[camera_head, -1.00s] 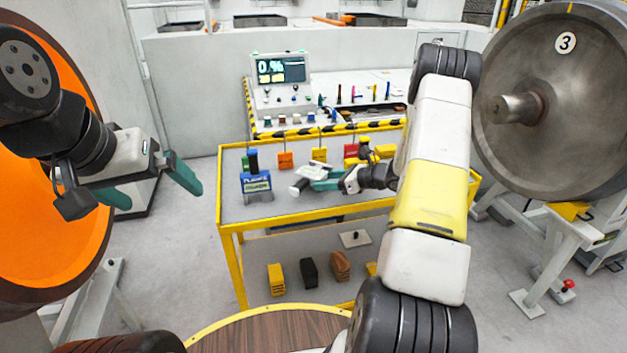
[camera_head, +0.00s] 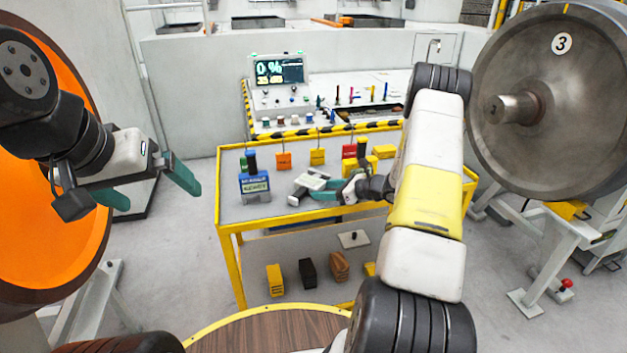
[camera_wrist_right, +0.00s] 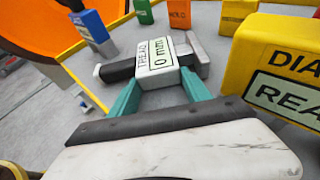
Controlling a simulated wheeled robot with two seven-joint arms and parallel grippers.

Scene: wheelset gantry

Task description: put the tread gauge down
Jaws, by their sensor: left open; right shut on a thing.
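The tread gauge (camera_wrist_right: 153,58) is a pale grey tool with a label reading "TREAD 0 mm" in the right wrist view. My right gripper (camera_wrist_right: 160,85) has its green fingers shut on it. In the head view the gauge (camera_head: 312,181) is at or just above the grey top of the yellow-framed table (camera_head: 280,212), right of the blue gauge block; contact with the top is unclear. My right gripper (camera_head: 335,193) reaches it from the right. My left gripper (camera_head: 150,190) is open and empty, left of the table, beside the orange wheel.
A blue block (camera_head: 254,184) stands left of the gauge. Orange (camera_head: 283,161), yellow (camera_head: 317,157) and red tags stand behind it. A large yellow gauge block (camera_wrist_right: 285,60) is close on the right in the wrist view. A numbered steel wheel (camera_head: 560,110) is at right.

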